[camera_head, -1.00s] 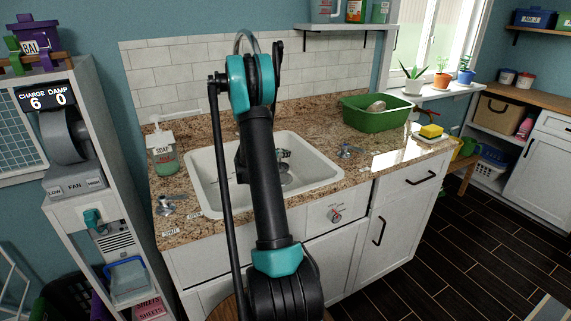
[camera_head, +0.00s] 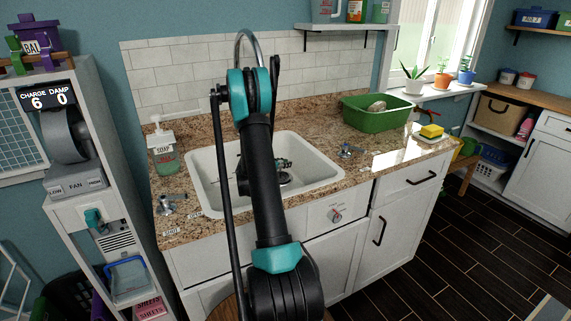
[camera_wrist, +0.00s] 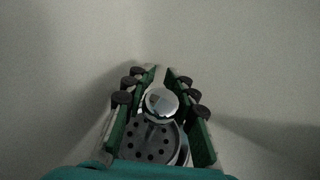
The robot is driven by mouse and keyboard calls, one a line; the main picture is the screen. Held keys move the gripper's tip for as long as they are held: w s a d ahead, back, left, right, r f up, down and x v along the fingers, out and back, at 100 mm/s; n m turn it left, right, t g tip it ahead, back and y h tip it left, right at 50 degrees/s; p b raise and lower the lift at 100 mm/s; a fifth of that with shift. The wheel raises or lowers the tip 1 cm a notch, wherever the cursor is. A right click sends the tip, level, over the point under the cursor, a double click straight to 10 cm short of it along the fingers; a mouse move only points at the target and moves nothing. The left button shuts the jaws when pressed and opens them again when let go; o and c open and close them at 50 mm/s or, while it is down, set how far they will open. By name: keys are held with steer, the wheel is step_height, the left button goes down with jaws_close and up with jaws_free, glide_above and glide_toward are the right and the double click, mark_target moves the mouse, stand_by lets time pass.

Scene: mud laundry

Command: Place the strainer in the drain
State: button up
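The strainer (camera_wrist: 150,145) is a round silver plate with dark holes and a shiny knob (camera_wrist: 162,102). In the wrist view its knob sits between the green-padded fingers of my gripper (camera_wrist: 161,84), which look closed in on it. In the head view my gripper (camera_head: 283,163) is low inside the white sink (camera_head: 315,165), partly behind my own arm. A dark round shape (camera_head: 284,180) shows just under it at the sink bottom. I cannot tell there the strainer from the drain, or whether the strainer touches the drain.
The sink walls stand close around my gripper. The faucet (camera_head: 246,45) rises behind it. A soap bottle (camera_head: 163,152) stands to the left, and a green tub (camera_head: 376,114) and yellow sponge (camera_head: 431,131) to the right. Loose metal fittings (camera_head: 350,151) lie on the granite counter.

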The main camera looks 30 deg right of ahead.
steer(key=shift+r, duration=0.1)
steer(key=shift+a+r, duration=0.1)
steer(key=shift+a, duration=0.2)
steer(key=v, duration=1.1)
steer(key=shift+s+a, duration=0.15)
steer(key=shift+r, duration=0.1)
